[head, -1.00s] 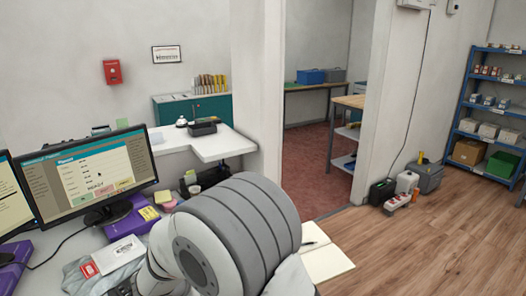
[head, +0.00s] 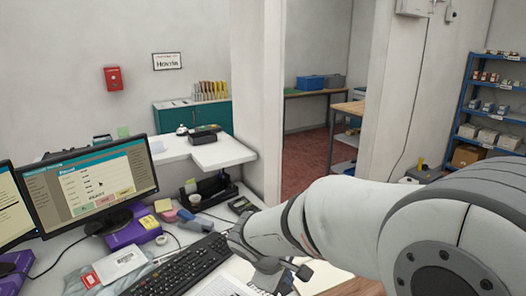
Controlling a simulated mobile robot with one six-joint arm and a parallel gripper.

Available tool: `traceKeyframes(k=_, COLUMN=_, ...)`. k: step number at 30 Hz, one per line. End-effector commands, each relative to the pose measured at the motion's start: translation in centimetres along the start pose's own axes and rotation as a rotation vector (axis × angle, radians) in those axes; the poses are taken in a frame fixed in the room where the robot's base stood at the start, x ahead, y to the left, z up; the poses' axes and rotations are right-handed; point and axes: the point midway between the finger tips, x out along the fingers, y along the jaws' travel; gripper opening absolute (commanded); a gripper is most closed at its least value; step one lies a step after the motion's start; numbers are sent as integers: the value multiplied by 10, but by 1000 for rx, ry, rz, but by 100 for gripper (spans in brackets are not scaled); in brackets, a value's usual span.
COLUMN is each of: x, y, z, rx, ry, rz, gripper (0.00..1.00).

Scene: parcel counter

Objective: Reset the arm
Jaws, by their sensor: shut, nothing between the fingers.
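My arm reaches in from the right edge of the head view, with a large grey and white joint close to the camera. Its forearm runs left across the desk, and its wrist is just right of the keyboard. My gripper (head: 285,277) shows small and partly hidden at the end of the wrist, low in the middle of the view, above the desk's right part. It is shut and I see nothing held in it.
The desk holds a black keyboard (head: 178,264), a monitor (head: 92,185), a purple box (head: 133,231), a white card box (head: 119,262) and a black holder (head: 213,190). An open doorway lies behind. Blue shelving (head: 490,112) stands at the right.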

Motion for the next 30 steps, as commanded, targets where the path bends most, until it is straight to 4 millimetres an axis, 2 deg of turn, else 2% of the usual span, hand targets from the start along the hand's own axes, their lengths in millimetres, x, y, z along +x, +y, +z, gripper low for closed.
traceKeyframes(k=1, x=-7, y=6, z=30, rx=125, ry=-1, rz=-45, gripper=0)
traceKeyframes(k=6, x=-26, y=-3, z=104, rx=505, ry=12, rz=-198, gripper=0)
traceKeyframes(k=9, x=-37, y=-15, z=133, rx=705, ry=32, rz=-274, gripper=0)
traceKeyframes(k=12, x=-46, y=-25, z=151, rx=860, ry=56, rz=-332, gripper=0)
traceKeyframes(k=18, x=-55, y=-37, z=165, rx=1013, ry=87, rz=-391, gripper=0)
traceKeyframes(k=30, x=-56, y=-38, z=165, rx=1024, ry=90, rz=-396, gripper=0)
